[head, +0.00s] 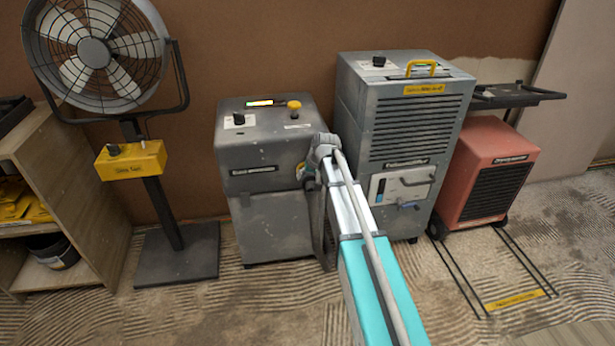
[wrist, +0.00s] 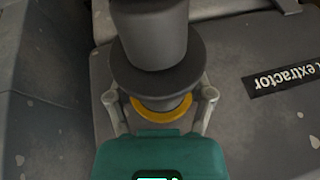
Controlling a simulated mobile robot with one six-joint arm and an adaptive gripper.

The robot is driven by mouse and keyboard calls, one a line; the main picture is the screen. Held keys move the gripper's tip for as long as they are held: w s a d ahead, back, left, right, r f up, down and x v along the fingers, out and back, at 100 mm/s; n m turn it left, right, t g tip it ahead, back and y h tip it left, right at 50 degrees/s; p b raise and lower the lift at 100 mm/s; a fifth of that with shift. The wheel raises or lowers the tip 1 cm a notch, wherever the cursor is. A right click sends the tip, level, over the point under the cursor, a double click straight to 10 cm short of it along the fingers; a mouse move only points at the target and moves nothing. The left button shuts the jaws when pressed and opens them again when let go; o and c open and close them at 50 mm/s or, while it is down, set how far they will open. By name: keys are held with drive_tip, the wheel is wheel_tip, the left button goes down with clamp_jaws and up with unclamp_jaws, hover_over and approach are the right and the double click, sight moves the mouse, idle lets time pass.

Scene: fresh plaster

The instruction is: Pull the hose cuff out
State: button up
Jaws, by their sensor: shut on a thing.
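The hose cuff (wrist: 152,38) is a dark grey cylinder with a wide flange in the wrist view. A yellow ring (wrist: 160,108) shows just below the flange. My gripper (wrist: 160,96) is shut on the cuff, one finger on each side near the ring. I cannot tell how deep the cuff sits in its port. The grey dust extractor (head: 265,190) stands against the wall in the head view, and its surface also fills much of the wrist view (wrist: 245,130). My arm hides the cuff in the head view. A dark hose (head: 318,220) hangs at the extractor's right side.
A tall grey machine (head: 415,135) with a yellow handle stands close on the right. A red machine (head: 487,165) is beyond it. A fan on a stand (head: 165,200) and a wooden shelf (head: 85,190) are on the left.

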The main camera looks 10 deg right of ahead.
sight(309, 186)
drive_tip(key=shift+s, duration=2.25)
drive_tip(key=o, duration=1.2)
drive_tip(key=shift+o, duration=0.4)
